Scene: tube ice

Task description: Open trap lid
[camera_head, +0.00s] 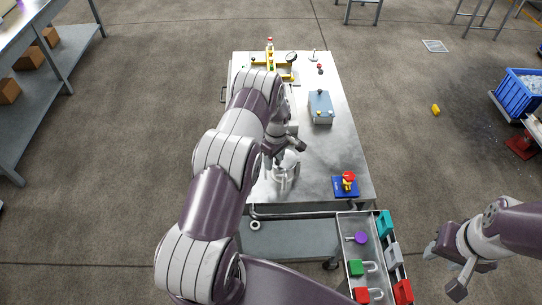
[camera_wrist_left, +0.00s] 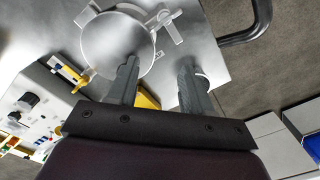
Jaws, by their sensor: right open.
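The trap is a round silver vessel (camera_head: 286,177) at the near left part of the steel table; my left arm hides part of it. In the left wrist view its round grey lid (camera_wrist_left: 112,45) looks flat and closed, with a pale latch-like bar (camera_wrist_left: 168,25) at its rim. My left gripper (camera_head: 286,150) is just above and behind the trap in the head view. In the left wrist view its fingers (camera_wrist_left: 158,78) are apart with nothing clearly between them, the left one overlapping the lid's edge. My right gripper (camera_head: 446,270) is open and empty, off to the right.
On the table (camera_head: 345,135) are a blue-grey box (camera_head: 320,107), a blue base with a red-topped yellow valve (camera_head: 345,185), and a yellow fixture (camera_head: 285,74) at the back. A tray of coloured padlocks (camera_head: 348,250) stands in front. A blue ice crate (camera_head: 520,92) is far right.

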